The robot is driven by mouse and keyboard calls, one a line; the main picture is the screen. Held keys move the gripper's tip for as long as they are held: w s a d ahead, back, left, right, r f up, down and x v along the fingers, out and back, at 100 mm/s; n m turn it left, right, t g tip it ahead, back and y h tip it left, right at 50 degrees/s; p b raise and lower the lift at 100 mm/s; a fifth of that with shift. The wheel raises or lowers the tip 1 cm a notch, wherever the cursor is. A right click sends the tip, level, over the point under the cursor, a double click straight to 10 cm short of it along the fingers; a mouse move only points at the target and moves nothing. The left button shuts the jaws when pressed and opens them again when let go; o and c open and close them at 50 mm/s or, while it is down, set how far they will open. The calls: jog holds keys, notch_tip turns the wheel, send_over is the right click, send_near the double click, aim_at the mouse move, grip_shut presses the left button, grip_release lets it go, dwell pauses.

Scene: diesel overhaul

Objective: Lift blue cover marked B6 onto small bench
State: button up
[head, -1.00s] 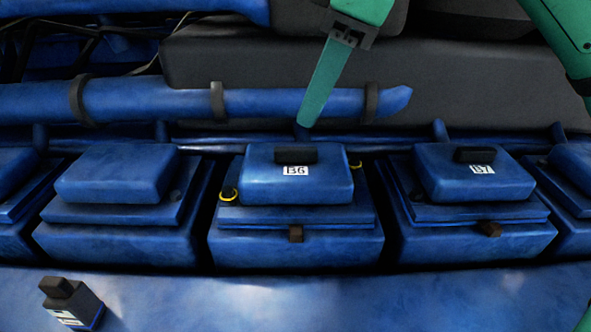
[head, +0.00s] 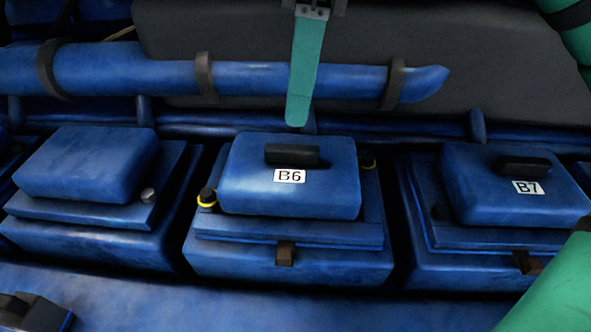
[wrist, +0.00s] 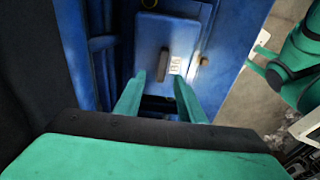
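The blue cover marked B6 (head: 240,185) sits on its blue housing in the middle of the head view, with a dark bar handle (head: 290,154) on top. It also shows in the wrist view (wrist: 152,42), with its handle (wrist: 162,66) lying lengthwise there. My gripper (head: 297,122) is above and behind the cover in the head view, apart from the handle. No small bench can be made out.
A blue cover marked B7 (head: 500,205) stands at right and an unmarked one (head: 85,165) at left. A blue pipe (head: 130,82) runs behind. A dark block (head: 30,313) lies front left.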

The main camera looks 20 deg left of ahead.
aim_at(292, 147)
jog(key=shift+s+a+f, duration=0.1)
jog(key=shift+s+f, duration=0.05)
jog(key=shift+f, duration=0.4)
jog(key=shift+s+a+f, duration=0.1)
jog(key=shift+s+f, duration=0.05)
jog(key=shift+f, duration=0.4)
jog(key=shift+a+f, duration=0.15)
jog(key=shift+f, duration=2.45)
grip_shut()
